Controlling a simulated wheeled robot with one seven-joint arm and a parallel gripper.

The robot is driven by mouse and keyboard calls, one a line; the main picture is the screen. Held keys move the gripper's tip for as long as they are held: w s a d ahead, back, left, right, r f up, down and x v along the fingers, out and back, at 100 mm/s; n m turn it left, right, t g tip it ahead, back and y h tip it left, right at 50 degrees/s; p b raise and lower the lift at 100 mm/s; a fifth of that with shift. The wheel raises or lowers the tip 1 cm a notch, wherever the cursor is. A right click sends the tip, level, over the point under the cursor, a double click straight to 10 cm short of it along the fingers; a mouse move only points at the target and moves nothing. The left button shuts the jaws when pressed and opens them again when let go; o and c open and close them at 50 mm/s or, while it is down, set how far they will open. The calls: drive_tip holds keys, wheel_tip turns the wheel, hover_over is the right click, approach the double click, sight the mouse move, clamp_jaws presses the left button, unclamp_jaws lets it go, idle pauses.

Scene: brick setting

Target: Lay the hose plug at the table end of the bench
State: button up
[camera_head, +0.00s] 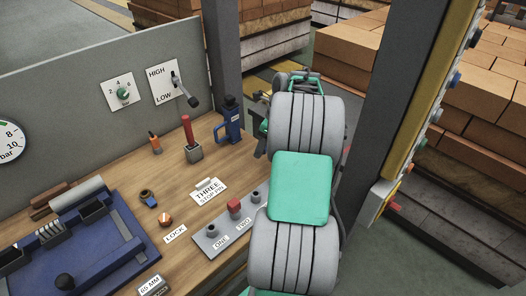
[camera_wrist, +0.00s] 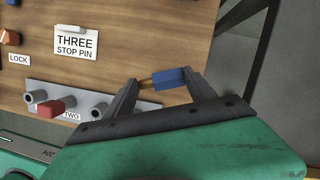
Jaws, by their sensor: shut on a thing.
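My gripper (camera_wrist: 162,79) is shut on a small blue piece with a brass-coloured end (camera_wrist: 170,78), which I take to be the hose plug. The piece lies crosswise between the two dark fingers. In the wrist view it appears over the right part of the wooden bench (camera_wrist: 150,35), near its edge; I cannot tell how high above the wood it is. In the head view my arm hides the gripper and the held piece. The bench (camera_head: 215,165) shows there to the left of my arm.
A grey block with a red pin (camera_head: 234,208) and a "THREE STOP PIN" card (camera_head: 208,191) lie left of my arm. A red-handled lever (camera_head: 188,135), a blue bottle-like tool (camera_head: 231,122) and a blue fixture (camera_head: 95,268) stand on the bench. A grey post (camera_head: 390,100) rises to the right.

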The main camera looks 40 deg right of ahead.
drive_tip(key=f, duration=0.1)
drive_tip(key=w+d+f, duration=0.1)
drive_tip(key=w+f, duration=0.1)
drive_tip(key=shift+d+f, duration=0.15)
drive_tip(key=shift+d, duration=0.25)
wheel_tip(320, 180, down, 2)
drive_tip(key=shift+f+p, duration=0.25)
drive_tip(key=shift+p, duration=0.1)
drive_tip(key=shift+f, duration=0.25)
drive_tip(key=shift+f, duration=0.15)
drive_tip(key=o, duration=1.6)
